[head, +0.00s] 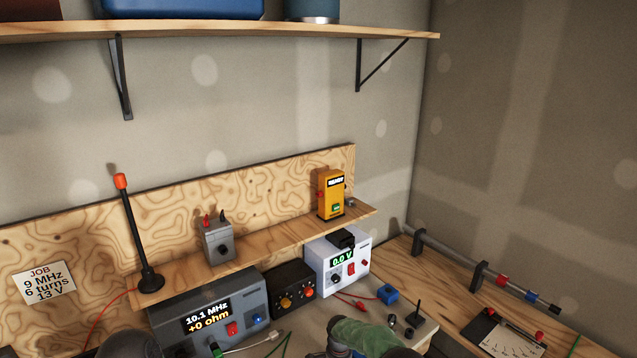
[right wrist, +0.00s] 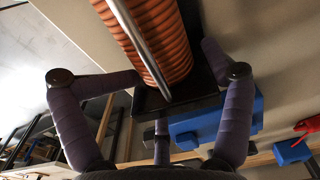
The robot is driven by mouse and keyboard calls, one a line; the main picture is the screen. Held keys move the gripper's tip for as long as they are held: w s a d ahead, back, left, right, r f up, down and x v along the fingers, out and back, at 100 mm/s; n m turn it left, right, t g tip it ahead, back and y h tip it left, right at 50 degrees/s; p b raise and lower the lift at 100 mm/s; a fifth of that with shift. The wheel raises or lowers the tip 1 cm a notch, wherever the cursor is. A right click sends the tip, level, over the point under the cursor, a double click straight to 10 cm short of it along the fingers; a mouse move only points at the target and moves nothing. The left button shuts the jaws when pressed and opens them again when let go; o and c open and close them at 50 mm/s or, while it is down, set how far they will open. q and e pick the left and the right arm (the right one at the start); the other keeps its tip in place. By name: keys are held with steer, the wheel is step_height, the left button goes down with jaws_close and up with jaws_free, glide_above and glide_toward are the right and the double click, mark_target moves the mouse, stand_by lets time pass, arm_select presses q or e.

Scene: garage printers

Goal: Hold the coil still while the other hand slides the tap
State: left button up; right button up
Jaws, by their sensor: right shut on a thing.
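The coil (right wrist: 150,35), wound in copper-coloured turns, fills the top of the right wrist view. A bright metal rod (right wrist: 133,40) runs along it, ending near a black end block (right wrist: 180,102). My right gripper (right wrist: 175,74) has its purple fingers on either side of the coil's end, shut on it. A blue part (right wrist: 212,125) lies close behind the black block. I cannot tell which part is the tap. The coil is not clearly visible in the head view, and my left gripper is not in view.
A grey meter (head: 208,318) reads 10.1 MHz and +0 ohm. A white supply (head: 338,262) reads 0.0 V. A job card (head: 44,283) says 9 MHz, 6 turns, 13 V. A blue block (head: 388,293) and red leads lie on the bench. A ledge carries a yellow device (head: 331,195).

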steer(key=shift+s+f, duration=0.15)
steer(key=shift+f, duration=0.05)
steer(key=o, duration=1.6)
steer(key=shift+r, duration=0.1)
